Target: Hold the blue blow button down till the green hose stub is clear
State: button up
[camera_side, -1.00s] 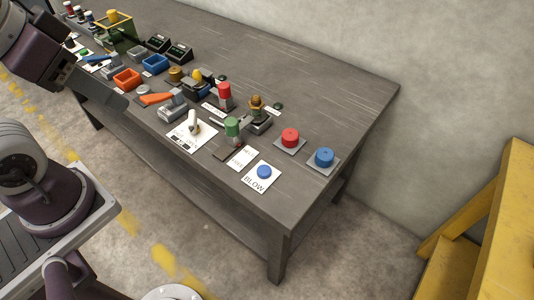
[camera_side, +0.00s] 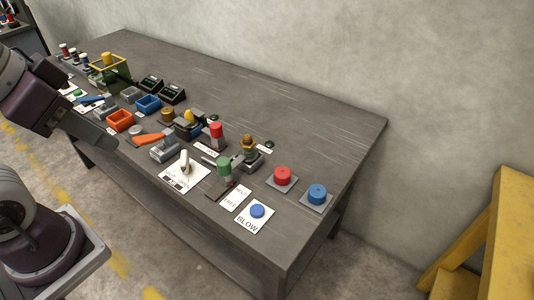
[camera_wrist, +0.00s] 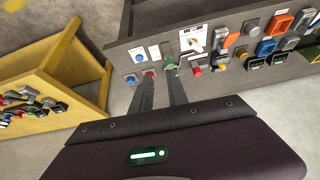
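The blue blow button (camera_side: 257,211) sits on a white plate marked BLOW near the table's front right corner. It also shows in the wrist view (camera_wrist: 139,55), small. The green hose stub (camera_side: 223,166) stands upright behind and left of it, near a white card with HELD and FREE printed on it (camera_side: 235,198). In the wrist view the stub (camera_wrist: 170,63) is just past the fingertips. My gripper (camera_wrist: 161,74) has its two fingers apart, with nothing seen between them. It is well away from the button, and nothing touches the button. Whether the stub is blocked inside cannot be seen.
A red button (camera_side: 282,176) and a second blue button (camera_side: 317,194) on grey plates stand behind the blow button. A white lever (camera_side: 184,163) stands left of the stub. Several bins and controls crowd the table's left. A yellow stand (camera_side: 480,235) is at right.

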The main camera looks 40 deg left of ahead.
jog(key=w+m, duration=0.2)
jog(key=w, duration=0.1)
jog(key=w+d+m+g, duration=0.1)
jog(key=w, duration=0.1)
jog(key=shift+r, duration=0.15)
grip_shut()
jog(key=m+g, duration=0.5)
jog(key=m, duration=1)
send_over(257, 210)
notch_tip(257, 210, down, 17)
jog(key=shift+f, duration=0.2)
notch_tip(257, 210, down, 14)
jog(key=shift+r, duration=0.1)
